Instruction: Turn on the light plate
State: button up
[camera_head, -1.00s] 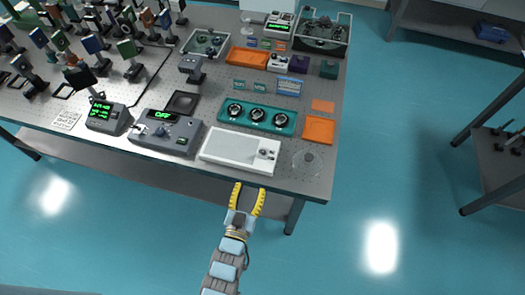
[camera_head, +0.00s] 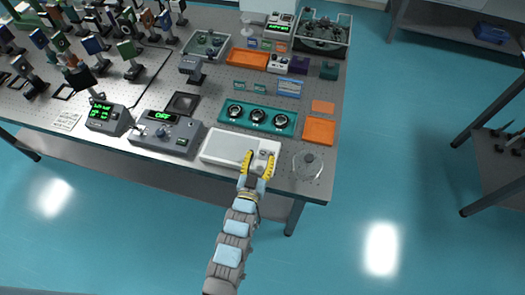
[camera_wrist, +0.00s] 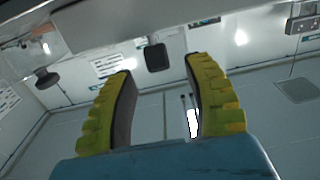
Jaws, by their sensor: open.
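The light plate (camera_head: 226,148) is a flat white slab with a small control section at its right end, lying at the front edge of the optical table (camera_head: 330,165). My gripper (camera_head: 259,156), with yellow fingers, is at the control section, one finger on each side of the small controls. The fingers are apart, with nothing visible between them. In the wrist view the gripper (camera_wrist: 160,85) is also open, and the plate does not show there. I cannot tell whether the fingers touch the controls.
A teal box with several dials (camera_head: 257,117) stands behind the plate. A grey control unit (camera_head: 166,132) is to its left. Orange trays (camera_head: 319,131) and a clear round dish (camera_head: 307,165) are to the right. Open floor lies in front of the table.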

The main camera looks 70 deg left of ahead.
jog(key=shift+x, duration=1.25)
grip_shut()
